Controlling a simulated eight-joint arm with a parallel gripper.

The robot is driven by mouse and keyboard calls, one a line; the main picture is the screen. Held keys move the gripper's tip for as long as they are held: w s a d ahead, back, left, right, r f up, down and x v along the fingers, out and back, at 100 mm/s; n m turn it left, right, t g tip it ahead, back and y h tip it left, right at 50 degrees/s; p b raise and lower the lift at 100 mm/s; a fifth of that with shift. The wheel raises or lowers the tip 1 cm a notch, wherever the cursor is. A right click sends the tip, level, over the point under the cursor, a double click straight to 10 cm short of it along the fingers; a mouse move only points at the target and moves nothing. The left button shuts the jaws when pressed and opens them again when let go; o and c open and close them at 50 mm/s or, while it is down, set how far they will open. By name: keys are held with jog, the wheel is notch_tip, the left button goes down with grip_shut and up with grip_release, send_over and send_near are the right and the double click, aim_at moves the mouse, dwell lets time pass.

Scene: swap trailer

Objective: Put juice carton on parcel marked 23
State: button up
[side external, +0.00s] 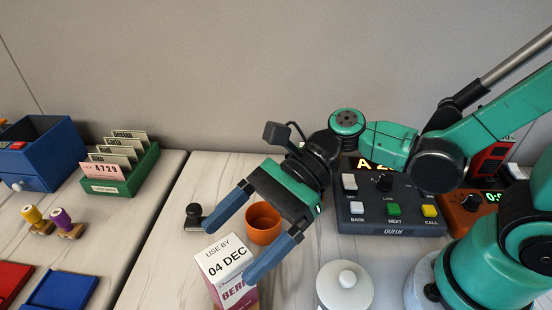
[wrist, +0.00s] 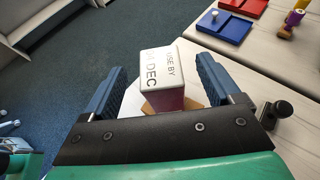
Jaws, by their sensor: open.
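The juice carton (side external: 225,258) has a white top reading "USE BY 04 DEC" and a purple-pink side with part of "BERRY" showing. In the wrist view the carton (wrist: 163,72) lies between the spread fingers (wrist: 163,68), with a visible gap to the left finger. Its lower part is partly hidden by my gripper. I see no parcel marked 23 in either view.
An orange pot (side external: 263,224) stands close behind the carton, with a black stamp (side external: 194,217) left of it. A white lidded jar (side external: 345,287) and a queue console (side external: 390,210) are to the right.

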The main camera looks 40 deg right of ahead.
jog(key=v, duration=0.9)
jog(key=w+d+f+n+t+h, duration=0.2)
jog(key=d+n+h, duration=0.4)
jog(key=n, duration=0.3)
jog(key=w+d+f+n+t+h, duration=0.1)
jog(key=w+d+n+t+h, duration=0.2)
jog(key=d+n+t+h, duration=0.2)
jog(key=d+n+h, duration=0.2)
jog(key=n, duration=0.2)
jog(key=shift+f, duration=0.4)
